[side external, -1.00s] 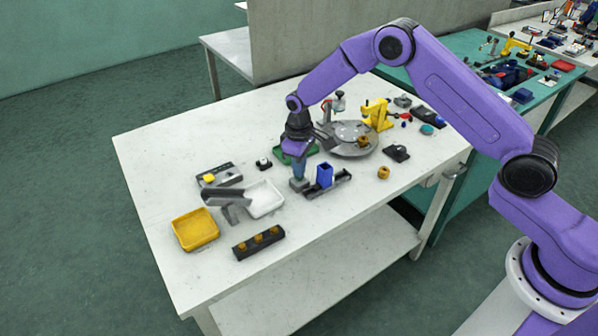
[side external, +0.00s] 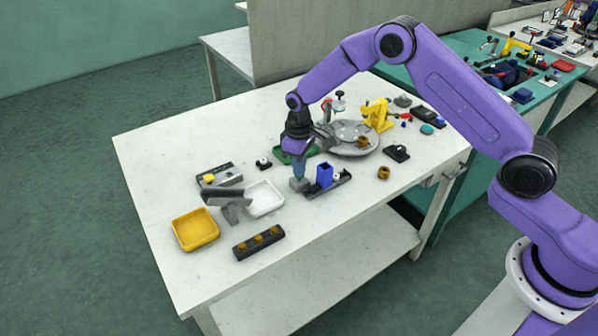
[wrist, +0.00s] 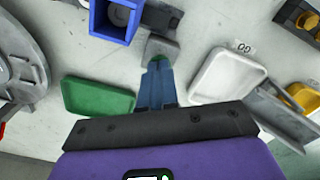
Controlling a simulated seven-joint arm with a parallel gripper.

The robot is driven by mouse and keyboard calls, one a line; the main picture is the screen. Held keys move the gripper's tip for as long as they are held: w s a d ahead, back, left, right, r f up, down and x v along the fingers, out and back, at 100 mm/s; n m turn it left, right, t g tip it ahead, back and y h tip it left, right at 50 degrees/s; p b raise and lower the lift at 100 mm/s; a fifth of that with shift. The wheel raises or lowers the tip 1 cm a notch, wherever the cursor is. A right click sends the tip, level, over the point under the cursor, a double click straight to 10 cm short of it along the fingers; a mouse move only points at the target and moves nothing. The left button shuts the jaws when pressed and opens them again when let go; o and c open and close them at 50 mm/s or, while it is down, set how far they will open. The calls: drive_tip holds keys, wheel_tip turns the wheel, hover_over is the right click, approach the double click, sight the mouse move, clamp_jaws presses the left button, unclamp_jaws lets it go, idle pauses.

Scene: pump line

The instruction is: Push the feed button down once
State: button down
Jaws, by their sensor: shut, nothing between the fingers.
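The feed button appears to be the green cap (wrist: 157,60) on a small grey block (wrist: 164,47), just at my fingertips in the wrist view. In the side external view the grey block (side external: 299,185) stands at the left end of a dark rail, and the green cap is hidden by my fingers. My gripper (side external: 299,177) is shut and empty, pointing down right over the block. Its blue fingers (wrist: 155,72) cover part of the cap, so I cannot tell whether they touch it or how far down it is.
A blue square tube (side external: 324,173) stands on the dark rail close to my fingers. A green tray (wrist: 98,97) and a white tray (wrist: 230,75) lie on either side. A grey slanted chute (side external: 224,196) and yellow tray (side external: 195,230) are further left.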

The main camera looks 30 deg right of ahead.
drive_tip(key=shift+r, duration=3.15)
drive_tip(key=shift+r, duration=0.1)
drive_tip(key=s+a+r+n, duration=0.15)
drive_tip(key=s+r, duration=0.35)
drive_tip(key=s, duration=0.5)
drive_tip(key=s+a+r+n, duration=0.1)
drive_tip(key=s+r+n, duration=0.1)
drive_tip(key=s+r, duration=0.55)
drive_tip(key=s+d+n, duration=0.1)
drive_tip(key=s+d, duration=0.4)
drive_tip(key=s, duration=0.6)
drive_tip(key=s+d+n, duration=0.2)
drive_tip(key=s+d, duration=0.4)
drive_tip(key=s, duration=0.6)
